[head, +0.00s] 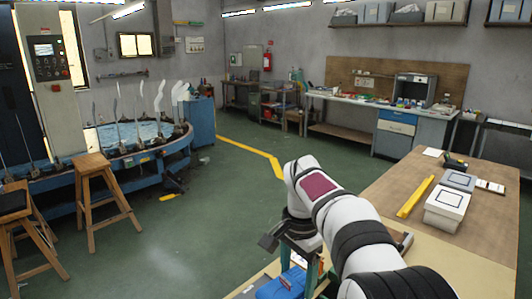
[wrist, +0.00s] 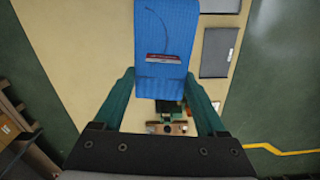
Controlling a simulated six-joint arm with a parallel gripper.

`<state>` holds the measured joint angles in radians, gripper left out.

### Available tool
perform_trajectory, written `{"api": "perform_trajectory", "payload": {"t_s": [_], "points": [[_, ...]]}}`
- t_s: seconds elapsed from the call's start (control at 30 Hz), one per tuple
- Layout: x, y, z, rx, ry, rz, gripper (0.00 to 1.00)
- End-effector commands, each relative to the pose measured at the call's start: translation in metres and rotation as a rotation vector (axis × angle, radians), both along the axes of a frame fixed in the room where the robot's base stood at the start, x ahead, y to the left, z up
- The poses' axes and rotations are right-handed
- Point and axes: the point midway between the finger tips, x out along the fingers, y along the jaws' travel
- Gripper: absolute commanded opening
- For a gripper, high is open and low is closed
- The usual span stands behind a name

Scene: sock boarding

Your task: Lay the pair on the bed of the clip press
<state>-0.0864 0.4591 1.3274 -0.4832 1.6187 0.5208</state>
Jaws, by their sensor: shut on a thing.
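The pair is a flat, ribbed blue bundle (wrist: 166,30) with a red and white label and a dark curved line on it. My gripper (wrist: 161,76) is shut on it, with a teal finger at each side edge. In the head view the blue pair (head: 281,288) shows at the bottom edge, partly cut off, below my gripper (head: 298,262). A small device with a brown, metal-dotted front (wrist: 168,128) lies beyond the pair's near end in the wrist view, partly covered by it. It may be the clip press; its bed is hidden.
Dark grey flat pieces (wrist: 217,55) lie on the pale table (wrist: 105,45) to the right of the pair. In the head view a yellow bar (head: 415,197) and a white box (head: 446,208) stand on the right-hand bench. A brown piece sits partly behind my arm.

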Motion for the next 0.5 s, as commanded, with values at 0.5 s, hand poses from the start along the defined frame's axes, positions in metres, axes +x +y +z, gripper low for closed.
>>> {"api": "perform_trajectory", "payload": {"t_s": [0.5], "points": [[-0.095,-0.109,0.027,0.000,0.000,0.915,0.18]]}}
